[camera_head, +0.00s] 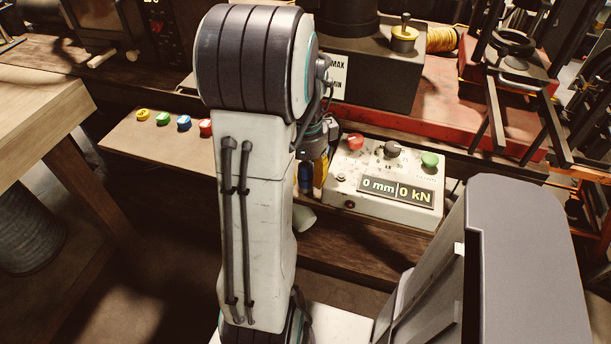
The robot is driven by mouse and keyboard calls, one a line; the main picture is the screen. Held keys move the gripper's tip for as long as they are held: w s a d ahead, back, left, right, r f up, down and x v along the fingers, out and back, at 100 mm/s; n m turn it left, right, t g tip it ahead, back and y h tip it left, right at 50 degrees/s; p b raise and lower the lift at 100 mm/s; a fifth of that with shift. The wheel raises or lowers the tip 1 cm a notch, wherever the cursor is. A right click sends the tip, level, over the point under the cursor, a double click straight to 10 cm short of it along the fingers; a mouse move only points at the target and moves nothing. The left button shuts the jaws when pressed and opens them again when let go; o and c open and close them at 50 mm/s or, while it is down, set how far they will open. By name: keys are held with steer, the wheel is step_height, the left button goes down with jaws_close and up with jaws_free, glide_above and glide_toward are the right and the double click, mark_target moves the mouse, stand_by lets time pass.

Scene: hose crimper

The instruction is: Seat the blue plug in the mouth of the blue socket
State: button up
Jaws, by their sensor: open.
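Small yellow, green, blue and red coloured pieces stand in a row on a low board left of my arm. The blue piece (184,123) is between the green and red ones; I cannot tell whether it is the socket or the plug. Another blue object (305,179) shows partly behind my arm, beside a yellow-orange one (320,170); I cannot tell if it is the plug. My gripper (316,146) is open and mostly hidden behind my upright arm. Its fingertips and their contact with anything are hidden.
A control box (385,185) with red, black and green knobs reads 0 mm and 0 kN right of my arm. A dark machine (370,75) stands behind it. A wooden table (40,110) is at the left. The board (150,145) has bare room in front of the coloured pieces.

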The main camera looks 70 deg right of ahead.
jaws_close()
stand_by(0.3)
steer(key=shift+r, duration=0.15)
